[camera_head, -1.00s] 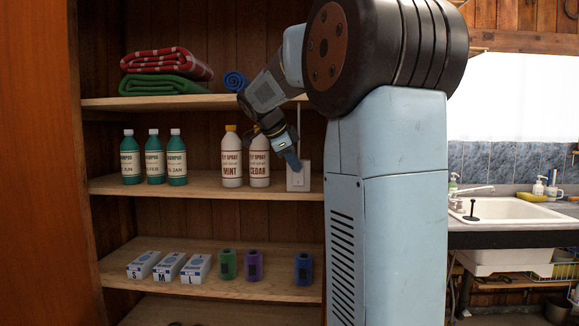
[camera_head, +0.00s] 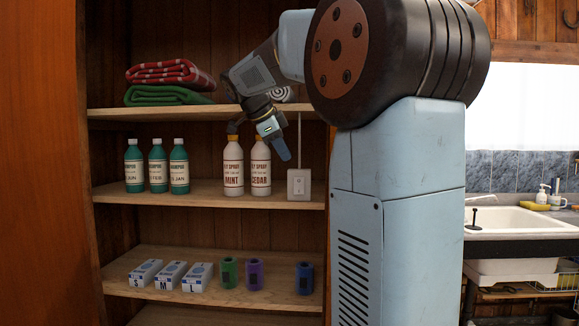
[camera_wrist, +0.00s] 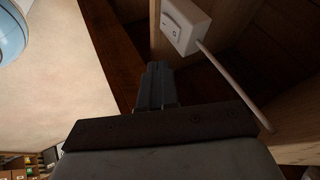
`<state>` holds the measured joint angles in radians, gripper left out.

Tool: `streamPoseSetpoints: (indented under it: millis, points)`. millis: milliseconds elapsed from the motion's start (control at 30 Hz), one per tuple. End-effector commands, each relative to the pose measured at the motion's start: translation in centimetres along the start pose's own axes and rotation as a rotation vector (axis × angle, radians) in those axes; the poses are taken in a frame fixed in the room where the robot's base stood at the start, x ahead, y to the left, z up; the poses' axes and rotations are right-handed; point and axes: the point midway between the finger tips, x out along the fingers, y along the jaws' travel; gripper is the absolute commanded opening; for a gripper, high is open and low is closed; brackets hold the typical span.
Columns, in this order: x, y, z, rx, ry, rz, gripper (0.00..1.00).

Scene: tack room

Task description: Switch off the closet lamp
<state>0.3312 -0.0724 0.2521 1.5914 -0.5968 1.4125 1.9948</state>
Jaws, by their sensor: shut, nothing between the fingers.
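A white switch box (camera_head: 299,184) with a small rocker on its front is fixed at the right end of the middle shelf, and a pale cable runs up from it. It also shows in the wrist view (camera_wrist: 186,24), just beyond and to the right of the fingers. My gripper (camera_head: 285,156) points down and is shut with nothing in it. In the head view its tip is above and slightly left of the switch box, apart from it. The wrist view shows the closed fingers (camera_wrist: 157,84) clear of the box. The lamp itself is not in view.
Two white spray bottles (camera_head: 233,170) stand just left of the switch box, close to my gripper. Green shampoo bottles (camera_head: 158,167) stand further left. Folded blankets (camera_head: 170,75) lie on the shelf above; small boxes (camera_head: 170,275) and coloured rolls (camera_head: 254,274) are below.

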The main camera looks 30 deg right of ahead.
Motion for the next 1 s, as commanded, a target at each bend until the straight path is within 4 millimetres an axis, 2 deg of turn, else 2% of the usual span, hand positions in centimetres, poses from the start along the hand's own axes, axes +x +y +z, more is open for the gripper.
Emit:
streamPoseSetpoints:
  millis: [100,300,867,1000]
  points:
    - [-1.6,-0.3,0.0,0.000,-0.001,0.000,0.00]
    - [-3.0,-0.6,-0.1,-0.001,0.000,0.001,0.00]
    - [-3.2,-0.5,0.0,-0.003,-0.001,0.000,0.00]
    - [-3.4,0.6,0.3,-0.068,-0.019,-0.006,0.00]
